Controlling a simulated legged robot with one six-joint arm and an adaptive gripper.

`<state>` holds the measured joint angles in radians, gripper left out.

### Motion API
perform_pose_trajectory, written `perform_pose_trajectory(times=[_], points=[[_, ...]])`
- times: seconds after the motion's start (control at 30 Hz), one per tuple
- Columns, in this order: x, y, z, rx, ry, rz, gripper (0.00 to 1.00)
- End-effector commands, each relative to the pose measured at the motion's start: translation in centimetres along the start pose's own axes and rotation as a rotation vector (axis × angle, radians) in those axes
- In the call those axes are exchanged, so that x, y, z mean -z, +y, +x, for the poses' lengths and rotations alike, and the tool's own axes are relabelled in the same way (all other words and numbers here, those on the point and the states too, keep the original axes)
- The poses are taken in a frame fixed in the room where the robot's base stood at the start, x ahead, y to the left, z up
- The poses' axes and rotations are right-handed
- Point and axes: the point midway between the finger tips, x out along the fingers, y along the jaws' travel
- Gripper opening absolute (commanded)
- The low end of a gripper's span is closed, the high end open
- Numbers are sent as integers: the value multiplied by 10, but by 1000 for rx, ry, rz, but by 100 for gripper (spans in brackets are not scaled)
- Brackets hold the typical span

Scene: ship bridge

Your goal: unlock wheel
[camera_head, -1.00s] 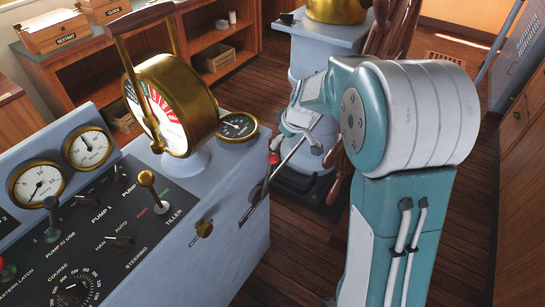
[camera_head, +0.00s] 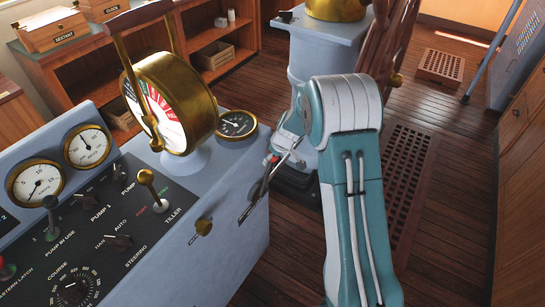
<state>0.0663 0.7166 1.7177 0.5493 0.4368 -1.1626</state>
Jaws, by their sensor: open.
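The wooden ship's wheel (camera_head: 384,40) shows partly at the top, beside a grey-blue pedestal (camera_head: 307,60) with a brass top. A dark lever (camera_head: 262,186) with a red tip stands in a labelled slot on the right side face of the console (camera_head: 225,250). My gripper (camera_head: 279,158) is open at the lever's upper end, close to the red tip. I cannot tell whether its fingers are around the lever or beside it. My own arm hides part of the pedestal and the wheel's lower part.
The brass engine telegraph (camera_head: 178,100), gauges (camera_head: 87,146) and a tiller lever (camera_head: 148,185) stand up from the console. Wooden shelves (camera_head: 212,50) stand behind. Plank floor (camera_head: 455,190) is clear at right.

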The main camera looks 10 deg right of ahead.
Motion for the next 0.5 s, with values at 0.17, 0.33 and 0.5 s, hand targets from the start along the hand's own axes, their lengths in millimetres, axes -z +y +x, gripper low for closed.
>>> perform_pose_trajectory(times=[0.17, 0.33, 0.5], points=[[0, 0, 7, 0, 0, -1, 88], [0, 0, 7, 0, 0, -1, 88], [0, 0, 7, 0, 0, -1, 21]])
